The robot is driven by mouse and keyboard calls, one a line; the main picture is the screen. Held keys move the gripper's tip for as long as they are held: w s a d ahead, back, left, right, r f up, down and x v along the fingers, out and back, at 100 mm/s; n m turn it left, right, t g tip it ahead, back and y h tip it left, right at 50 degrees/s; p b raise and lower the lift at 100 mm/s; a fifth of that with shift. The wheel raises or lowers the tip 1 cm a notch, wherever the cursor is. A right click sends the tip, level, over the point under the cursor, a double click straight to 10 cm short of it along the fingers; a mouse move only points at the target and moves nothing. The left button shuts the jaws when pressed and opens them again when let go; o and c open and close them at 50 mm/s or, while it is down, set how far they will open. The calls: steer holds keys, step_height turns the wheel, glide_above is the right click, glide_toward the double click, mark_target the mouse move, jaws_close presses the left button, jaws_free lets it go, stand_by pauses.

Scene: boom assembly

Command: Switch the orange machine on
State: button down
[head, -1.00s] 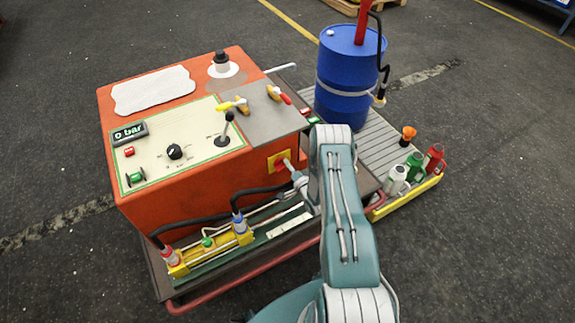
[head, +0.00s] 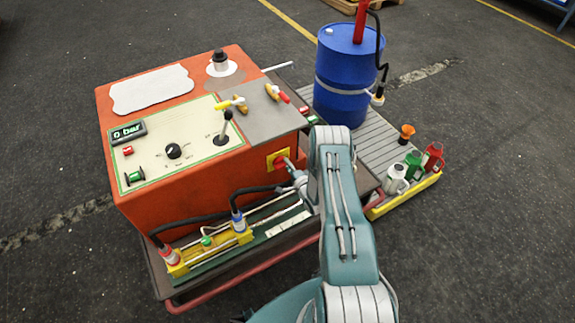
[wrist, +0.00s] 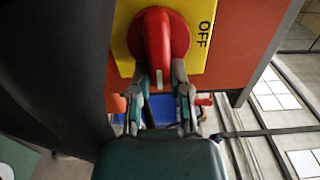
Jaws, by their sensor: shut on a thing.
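The orange machine (head: 165,190) stands at the left in the head view, with a control panel on top and a small display reading "0 bar". On its side is a red rotary switch (head: 281,161) on a yellow plate. In the head view my arm hides most of the gripper.
A blue drum (head: 344,80) stands on a slatted platform (head: 372,145) behind the machine. Several cans and bottles (head: 413,168) stand in a yellow-edged tray at the right. Black hoses (head: 205,224) and a yellow-ended cylinder run along the machine's front. Open floor lies at the right.

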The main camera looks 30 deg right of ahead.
steer(key=shift+d+f, duration=0.15)
steer(key=c, duration=0.6)
jaws_free()
steer(key=s, duration=1.2)
steer(key=shift+d, duration=0.25)
steer(key=shift+w, duration=0.1)
